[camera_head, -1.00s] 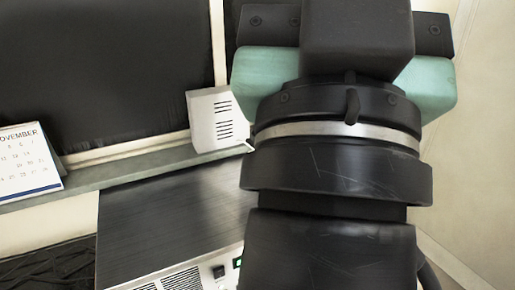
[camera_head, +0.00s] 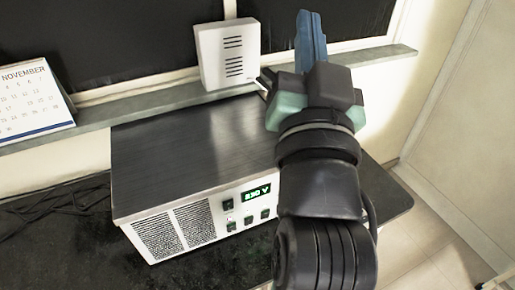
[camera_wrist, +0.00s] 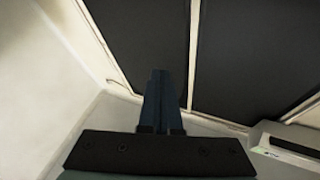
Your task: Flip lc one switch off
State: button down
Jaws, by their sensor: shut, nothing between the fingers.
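The silver power unit with a black top (camera_head: 190,160) sits on the dark bench. Its front panel has a green lit display (camera_head: 256,193) that appears to read 230 V. A small black switch (camera_head: 228,204) is left of the display, with several more small black controls (camera_head: 248,220) below. Labels and switch positions are too small to read. My gripper (camera_head: 311,20) points upward above and behind the unit's right side, away from the panel. Its blue fingers are together and empty, as the wrist view (camera_wrist: 159,75) also shows. My arm hides the unit's right end.
A white vented box (camera_head: 227,55) stands on the ledge (camera_head: 150,116) behind the unit, close left of my gripper. A calendar (camera_head: 33,100) stands at the left. Cables (camera_head: 50,205) lie on the bench. Floor shows at the right.

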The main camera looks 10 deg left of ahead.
notch_tip(320, 180, down, 15)
jog(key=w+a+m+g+y, duration=0.1)
jog(key=w+a+m+g, duration=0.1)
jog(key=g, duration=0.2)
jog(key=s+f+m+g+y, duration=0.1)
jog(key=s+f, duration=0.3)
jog(key=f, duration=0.6)
jog(key=s+a+f+m+g+y, duration=0.1)
jog(key=s+f+m+g, duration=0.3)
jog(key=f, duration=0.6)
jog(key=s+f+m+g+y, duration=0.1)
jog(key=s+f, duration=0.4)
jog(key=f, duration=0.5)
jog(key=shift+a+f+m+g+p, duration=0.35)
jog(key=shift+f+m+g, duration=0.05)
jog(key=shift+m+g, duration=0.4)
send_near(231, 228)
jog(key=shift+w+a+f, duration=0.15)
jog(key=shift+w+f, duration=0.05)
jog(key=shift+f, duration=0.4)
jog(key=shift+w+a+f, duration=0.15)
jog(key=shift+w+f, duration=0.1)
jog(key=shift+f, duration=0.35)
jog(key=shift+w+a+p, duration=0.4)
jog(key=shift+w+a, duration=0.25)
jog(key=shift+w, duration=0.25)
jog(key=shift+w+a+p, duration=0.4)
jog(key=shift+w+a, duration=0.3)
jog(key=shift+w, duration=0.25)
